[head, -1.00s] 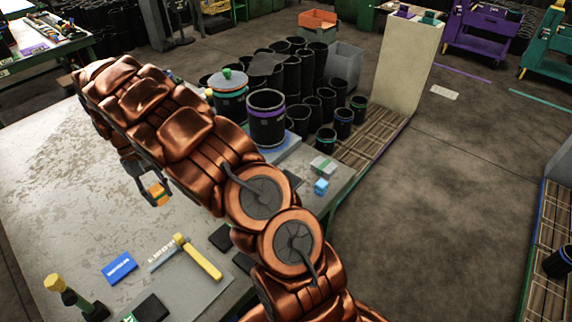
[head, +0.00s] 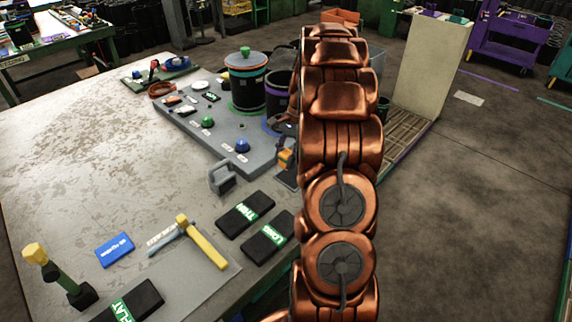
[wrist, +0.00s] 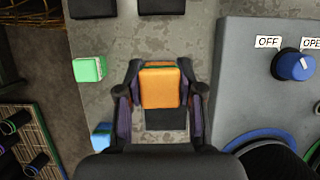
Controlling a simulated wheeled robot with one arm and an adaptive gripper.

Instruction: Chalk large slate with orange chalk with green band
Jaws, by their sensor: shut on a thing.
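My gripper (wrist: 160,100) is shut on an orange chalk block (wrist: 160,85) with a thin green band along its edges. The block also shows small in the head view (head: 286,158), left of my arm. A dark flat piece (wrist: 166,119) lies under and just behind the chalk in the wrist view. I cannot tell whether it is the large slate or whether the chalk touches it. My arm hides much of this spot in the head view.
A green block (wrist: 90,69) and a blue block (wrist: 101,133) lie left of the gripper. A grey panel with a blue knob (wrist: 293,67) is close on its right. Black labelled pads (head: 245,214), a grey handled tool (head: 222,178) and a yellow hammer (head: 202,242) lie on the table.

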